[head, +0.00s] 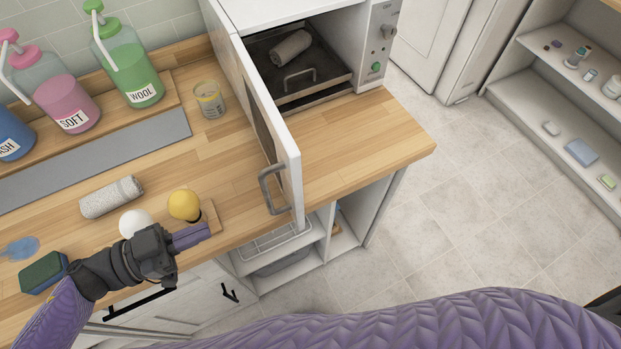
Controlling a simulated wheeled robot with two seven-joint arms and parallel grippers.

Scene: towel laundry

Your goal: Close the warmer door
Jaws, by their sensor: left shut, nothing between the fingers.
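The white warmer (345,40) stands on the wooden counter at the top middle of the head view. Its door (291,150) is open and swung out toward me, with a grey handle (271,190) near its free edge. Inside, a rolled grey towel (291,47) lies on a dark tray (330,78). My left gripper (207,232) is shut and empty, left of the door handle and apart from it, by the counter's front edge. My right gripper is not in view; a purple-sleeved arm crosses the bottom.
A beaker (209,99) and soap bottles (130,62) stand behind. Counter (390,135) right of the door is clear.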

